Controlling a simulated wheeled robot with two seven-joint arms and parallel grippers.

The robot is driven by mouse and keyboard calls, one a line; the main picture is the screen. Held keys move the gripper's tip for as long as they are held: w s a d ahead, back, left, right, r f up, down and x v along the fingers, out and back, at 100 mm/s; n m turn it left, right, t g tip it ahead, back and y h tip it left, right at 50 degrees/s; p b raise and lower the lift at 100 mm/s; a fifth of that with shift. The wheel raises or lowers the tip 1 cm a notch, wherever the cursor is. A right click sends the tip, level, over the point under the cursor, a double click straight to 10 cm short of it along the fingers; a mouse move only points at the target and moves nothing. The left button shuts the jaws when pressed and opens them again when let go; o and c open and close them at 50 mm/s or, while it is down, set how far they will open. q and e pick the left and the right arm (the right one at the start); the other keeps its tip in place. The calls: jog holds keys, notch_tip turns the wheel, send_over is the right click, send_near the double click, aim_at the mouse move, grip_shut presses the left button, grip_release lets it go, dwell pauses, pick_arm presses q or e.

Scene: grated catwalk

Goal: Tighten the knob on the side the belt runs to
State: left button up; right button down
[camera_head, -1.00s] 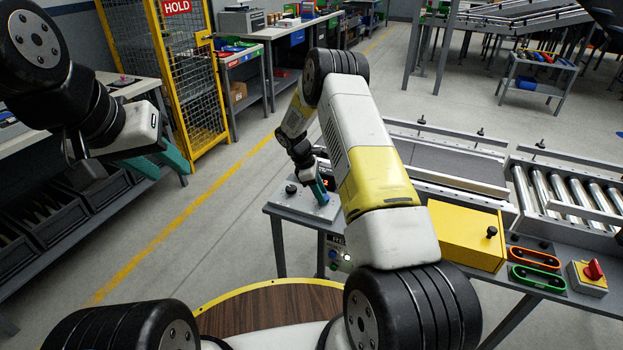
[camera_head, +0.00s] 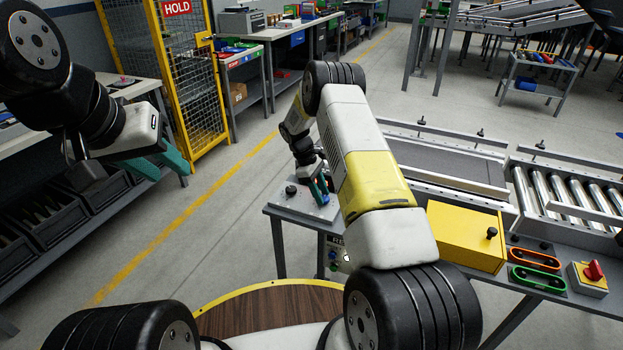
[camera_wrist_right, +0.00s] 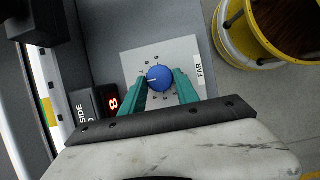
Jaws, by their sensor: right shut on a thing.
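The blue knob (camera_wrist_right: 159,79) sits on a pale dial plate (camera_wrist_right: 189,53) with tick marks and a "FAR" label. My right gripper (camera_wrist_right: 160,76) is shut on this knob, one teal finger on each side. The knob's white pointer faces left in the wrist view. A red digit display (camera_wrist_right: 113,103) beside it seems to read 8, next to a partly hidden "SIDE" label. In the head view my right gripper (camera_head: 319,188) is over the grey panel (camera_head: 290,204) at the conveyor's left end. The belt (camera_head: 440,166) is dark. My left gripper (camera_head: 172,173) is open and empty.
A black knob (camera_head: 291,190) stands on the same panel. Rollers (camera_head: 570,195) lie right. The floor at left centre is clear.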

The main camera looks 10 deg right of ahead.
jog(key=c, duration=0.9)
grip_release()
jog(key=shift+v, duration=3.9)
